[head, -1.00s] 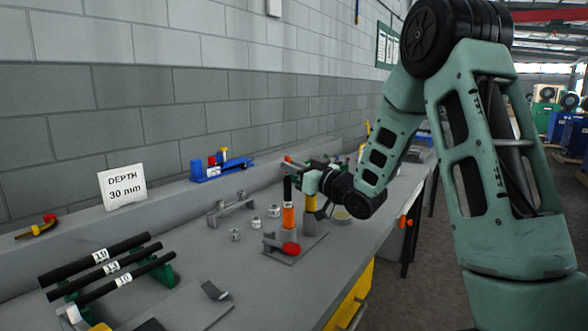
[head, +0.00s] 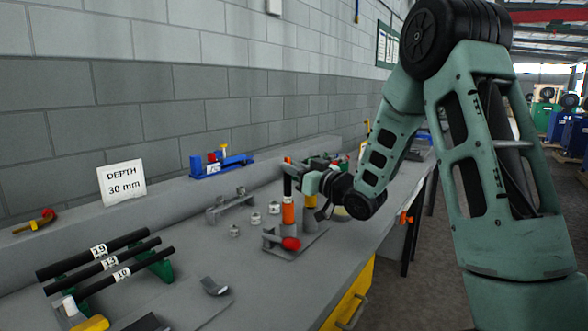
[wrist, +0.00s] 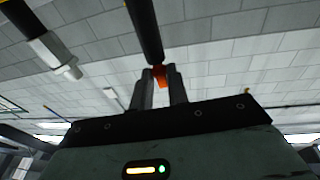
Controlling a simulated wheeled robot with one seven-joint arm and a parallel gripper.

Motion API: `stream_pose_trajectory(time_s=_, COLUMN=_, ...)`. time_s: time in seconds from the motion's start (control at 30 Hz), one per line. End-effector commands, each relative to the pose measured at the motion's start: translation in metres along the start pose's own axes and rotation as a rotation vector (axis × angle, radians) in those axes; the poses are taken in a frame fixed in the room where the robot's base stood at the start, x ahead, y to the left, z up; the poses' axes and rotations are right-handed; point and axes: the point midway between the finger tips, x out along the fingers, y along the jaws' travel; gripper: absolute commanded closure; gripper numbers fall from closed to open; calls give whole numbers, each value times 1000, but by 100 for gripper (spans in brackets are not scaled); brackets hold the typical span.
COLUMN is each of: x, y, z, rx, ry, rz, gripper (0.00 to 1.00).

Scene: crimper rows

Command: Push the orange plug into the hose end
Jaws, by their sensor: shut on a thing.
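My gripper (head: 292,168) is shut on the small orange plug (wrist: 161,79), which shows between the two fingertips in the wrist view. The plug also shows as an orange spot (head: 288,160) in the head view. A black hose (wrist: 144,30) has its end right against the plug; I cannot tell how far in the plug sits. In the head view this hose (head: 287,186) stands upright above an orange cylinder (head: 288,214) on the bench. The wrist picture appears upside down. The gripper hides part of the hose end.
A yellow cylinder (head: 310,201) stands close behind. A red-knobbed fixture (head: 290,243) and several metal ferrules (head: 234,230) are near. A second dark rod with a pale end (wrist: 45,48) shows in the wrist view. Labelled hoses (head: 105,262) lie on a rack at left.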

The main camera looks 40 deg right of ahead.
Motion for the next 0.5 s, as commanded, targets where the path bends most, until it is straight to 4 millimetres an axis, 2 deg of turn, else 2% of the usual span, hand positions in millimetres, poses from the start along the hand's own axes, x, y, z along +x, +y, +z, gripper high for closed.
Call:
stream_pose_trajectory(time_s=0.47, x=-2, y=0, z=13, rx=0, ry=0, rz=0, gripper=100)
stream_pose_trajectory(time_s=0.5, x=-2, y=0, z=12, rx=0, ry=0, rz=0, gripper=75)
